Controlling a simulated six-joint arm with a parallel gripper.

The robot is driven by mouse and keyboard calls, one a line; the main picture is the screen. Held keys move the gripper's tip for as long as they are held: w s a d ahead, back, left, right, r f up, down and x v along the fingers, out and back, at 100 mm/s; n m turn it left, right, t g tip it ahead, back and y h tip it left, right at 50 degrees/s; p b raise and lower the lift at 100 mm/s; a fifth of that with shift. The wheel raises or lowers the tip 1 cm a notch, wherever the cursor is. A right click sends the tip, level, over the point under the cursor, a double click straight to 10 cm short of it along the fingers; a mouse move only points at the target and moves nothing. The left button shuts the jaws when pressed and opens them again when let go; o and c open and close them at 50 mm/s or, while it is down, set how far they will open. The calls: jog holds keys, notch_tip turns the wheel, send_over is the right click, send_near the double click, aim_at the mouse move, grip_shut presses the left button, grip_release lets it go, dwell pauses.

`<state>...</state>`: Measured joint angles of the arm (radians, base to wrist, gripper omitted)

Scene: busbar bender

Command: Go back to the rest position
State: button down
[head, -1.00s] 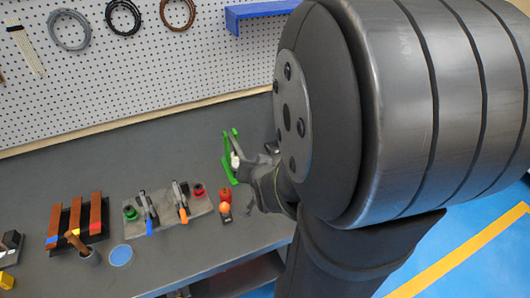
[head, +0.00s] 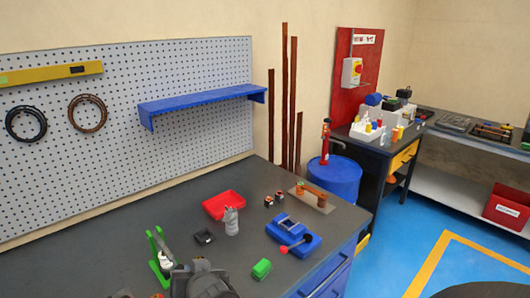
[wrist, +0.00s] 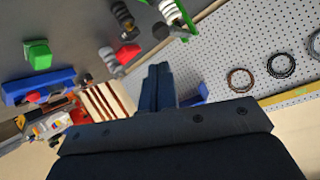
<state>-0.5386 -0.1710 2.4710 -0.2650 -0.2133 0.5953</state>
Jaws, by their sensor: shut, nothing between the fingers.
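My gripper (wrist: 160,70) shows in the wrist view with its two dark fingers together and nothing between them. The fingers point over the bench toward the pegboard side and touch nothing that I can make out. In the head view a dark grey part of my arm (head: 203,282) shows at the bottom edge, beside the green stand; the fingertips cannot be made out there.
On the bench (head: 150,225) are a green stand (head: 157,262), a red tray (head: 223,204), a grey bottle (head: 231,221), a blue bender (head: 293,236) and a green block (head: 261,268). A blue shelf (head: 200,104) juts from the pegboard. A blue drum (head: 335,178) stands beyond the bench.

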dwell(0.3)
jog(key=shift+f+x, duration=0.25)
jog(key=shift+x, duration=2.4)
jog(key=shift+s, duration=0.15)
jog(key=c, duration=2.2)
grip_release()
